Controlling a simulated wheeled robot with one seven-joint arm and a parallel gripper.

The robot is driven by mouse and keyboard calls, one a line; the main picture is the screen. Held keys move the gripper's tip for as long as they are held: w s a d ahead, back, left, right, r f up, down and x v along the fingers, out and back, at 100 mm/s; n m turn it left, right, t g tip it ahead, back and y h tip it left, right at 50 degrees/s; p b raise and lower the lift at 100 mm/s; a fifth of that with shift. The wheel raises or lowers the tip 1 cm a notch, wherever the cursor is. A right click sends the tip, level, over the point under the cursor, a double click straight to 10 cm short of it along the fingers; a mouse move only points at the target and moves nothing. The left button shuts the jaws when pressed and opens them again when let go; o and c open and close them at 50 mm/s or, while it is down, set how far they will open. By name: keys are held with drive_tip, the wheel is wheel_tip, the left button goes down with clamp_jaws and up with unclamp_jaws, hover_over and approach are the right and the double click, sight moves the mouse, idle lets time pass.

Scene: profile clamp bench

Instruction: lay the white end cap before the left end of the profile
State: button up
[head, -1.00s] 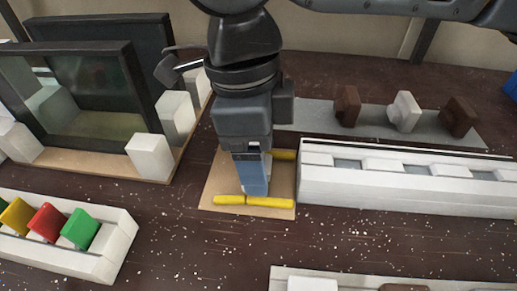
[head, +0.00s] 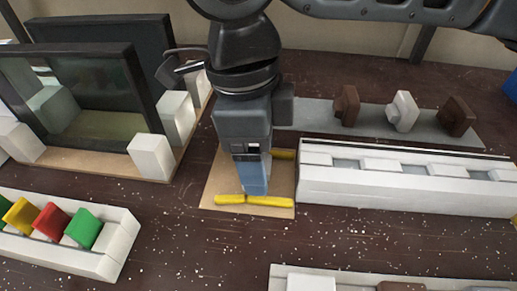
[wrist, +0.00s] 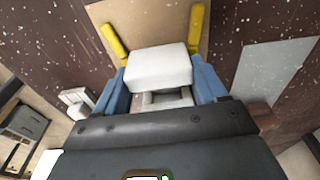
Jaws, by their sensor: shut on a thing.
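My gripper (head: 254,180) points down over a tan board (head: 218,182) just off the left end of the white profile (head: 400,185). In the wrist view my gripper (wrist: 160,80) has its blue fingers on both sides of the white end cap (wrist: 160,65) and is shut on it. In the head view the cap is hidden by the fingers. Whether the cap touches the board is not clear. Yellow bars lie at the front (head: 254,200) and back (head: 284,155) of the board, one on each side of the gripper.
A grey strip (head: 385,122) behind the profile carries brown and white pieces. A white rack (head: 110,258) with coloured blocks is front left. A dark-framed panel (head: 75,110) stands at left among white blocks. Another pale tray (head: 350,280) is at the front edge.

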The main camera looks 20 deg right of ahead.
drive_tip(key=shift+f, duration=0.2)
drive_tip(key=o, duration=1.1)
drive_tip(key=shift+r+p, duration=3.65)
drive_tip(key=shift+r, duration=0.35)
